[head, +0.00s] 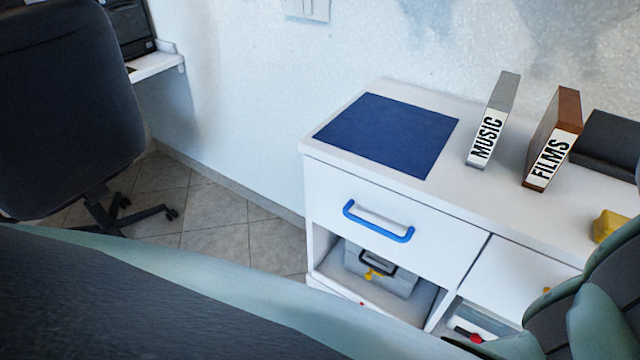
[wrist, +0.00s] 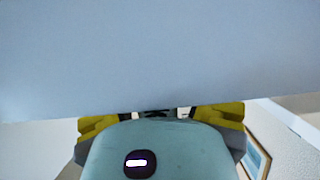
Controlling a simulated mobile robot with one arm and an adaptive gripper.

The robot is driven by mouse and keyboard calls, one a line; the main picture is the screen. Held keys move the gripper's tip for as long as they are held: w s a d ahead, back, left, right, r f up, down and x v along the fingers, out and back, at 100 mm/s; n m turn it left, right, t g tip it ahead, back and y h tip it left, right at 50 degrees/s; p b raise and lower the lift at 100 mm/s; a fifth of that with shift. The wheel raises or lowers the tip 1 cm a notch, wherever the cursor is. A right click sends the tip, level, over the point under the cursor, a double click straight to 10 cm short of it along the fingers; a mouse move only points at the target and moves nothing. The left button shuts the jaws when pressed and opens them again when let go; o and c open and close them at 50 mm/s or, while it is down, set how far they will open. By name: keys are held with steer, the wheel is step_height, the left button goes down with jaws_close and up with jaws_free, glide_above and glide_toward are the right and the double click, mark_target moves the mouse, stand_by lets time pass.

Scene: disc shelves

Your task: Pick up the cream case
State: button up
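I cannot make out a cream case for certain in either view. In the wrist view a broad, plain, pale blue-grey surface (wrist: 160,55) fills the upper half. Its lower edge runs across in front of my gripper (wrist: 160,113). The yellow finger parts show well apart to the left and right below that edge, and the fingertips are hidden behind it. I cannot tell whether this surface is a case or whether the fingers touch it. In the head view my arm is at the lower right, and its gripper is mostly out of frame.
A white cabinet (head: 465,205) carries a blue mat (head: 388,134), a grey MUSIC holder (head: 493,120), a brown FILMS holder (head: 553,140) and a dark box (head: 607,143). A grey toolbox (head: 380,270) sits in its open shelf. A dark chair (head: 65,100) stands left. The mat is bare.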

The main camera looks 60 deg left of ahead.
jaws_close()
stand_by(0.3)
stand_by(0.5)
